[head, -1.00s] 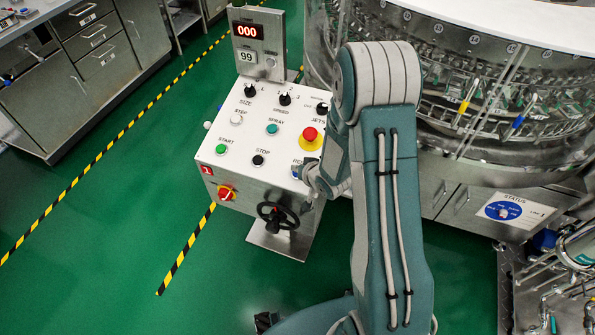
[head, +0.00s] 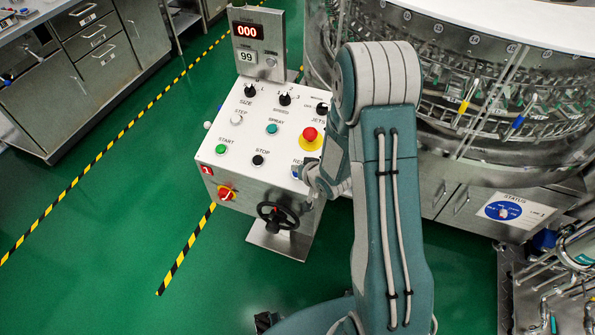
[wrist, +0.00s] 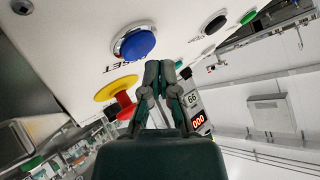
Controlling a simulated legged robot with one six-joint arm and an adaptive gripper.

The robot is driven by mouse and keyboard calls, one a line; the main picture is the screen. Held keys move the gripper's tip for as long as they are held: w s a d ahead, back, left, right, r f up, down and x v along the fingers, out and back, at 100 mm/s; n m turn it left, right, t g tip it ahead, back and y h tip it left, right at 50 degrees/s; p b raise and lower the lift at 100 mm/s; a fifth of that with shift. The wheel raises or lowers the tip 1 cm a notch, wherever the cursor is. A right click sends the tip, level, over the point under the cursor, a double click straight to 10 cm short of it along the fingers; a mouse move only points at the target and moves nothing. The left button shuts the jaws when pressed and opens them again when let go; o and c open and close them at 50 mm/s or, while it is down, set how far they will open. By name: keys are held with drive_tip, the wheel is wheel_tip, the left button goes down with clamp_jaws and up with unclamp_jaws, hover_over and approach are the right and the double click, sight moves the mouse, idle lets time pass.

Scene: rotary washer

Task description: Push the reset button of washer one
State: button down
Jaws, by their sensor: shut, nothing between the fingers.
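The control panel (head: 240,138) has a slanted white top with labelled buttons and knobs. The reset button (wrist: 136,42) is a round blue cap in a silver ring, labelled RESET upside down in the wrist view. In the head view, my gripper and forearm cover most of it. My gripper (wrist: 160,66) is shut and empty. In the wrist view, its fingertips are just below and right of the blue cap; they look apart from it, though the depth is hard to judge. In the head view, my gripper (head: 316,181) is at the panel's front right corner.
A red emergency button (head: 310,134) on a yellow base is close behind the reset button. The black stop button (head: 258,160) and green start button (head: 221,149) lie left. A black handwheel (head: 278,215) hangs on the front. The washer drum (head: 480,90) stands right.

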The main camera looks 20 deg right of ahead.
sight(296, 182)
drive_tip(key=shift+f, duration=0.2)
drive_tip(key=shift+d+f, duration=0.1)
drive_tip(key=shift+f, duration=0.05)
idle(0.3)
drive_tip(key=shift+w+f, duration=0.1)
drive_tip(key=shift+f, duration=0.3)
idle(0.7)
drive_tip(key=shift+r, duration=0.15)
drive_tip(key=shift+s+r, duration=0.2)
drive_tip(key=shift+r, duration=0.45)
drive_tip(key=shift+s+a+r, duration=0.15)
drive_tip(key=shift+r, duration=0.65)
drive_tip(key=shift+s+a+r, duration=0.2)
drive_tip(key=shift+r, duration=0.6)
drive_tip(key=shift+s+a+r, duration=0.15)
drive_tip(key=shift+r, duration=0.65)
